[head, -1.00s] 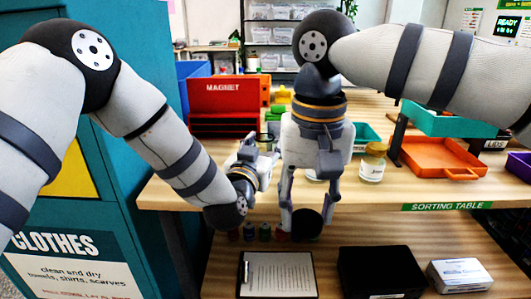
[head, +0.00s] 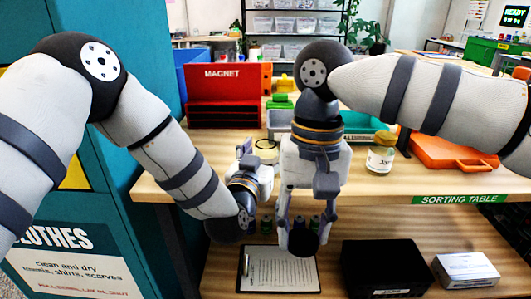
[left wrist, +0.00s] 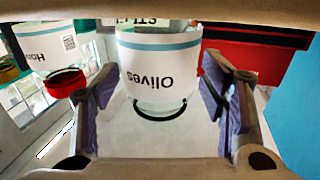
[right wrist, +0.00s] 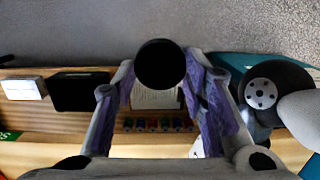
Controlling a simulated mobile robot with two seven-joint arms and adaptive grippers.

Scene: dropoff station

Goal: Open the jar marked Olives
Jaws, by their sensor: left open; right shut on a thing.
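The jar marked Olives (left wrist: 160,70) appears upside down in the left wrist view, with a white label, blue stripe and clear mouth with a dark ring. No lid shows on its mouth. In the head view, a pale open-topped jar (head: 266,150), probably this one, stands on the table behind my left gripper (head: 258,160). My left gripper (left wrist: 165,95) is open, with its fingers either side of the jar's mouth and apart from it. My right gripper (right wrist: 160,75) is shut on a round black lid (right wrist: 160,64), held in front of the table edge; it also shows in the head view (head: 303,241).
A red magnet box (head: 226,96) and an orange tray (head: 450,152) are behind. The lower shelf holds a clipboard (head: 278,269), a black box (head: 385,268), a white box (head: 466,270) and several small bottles.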

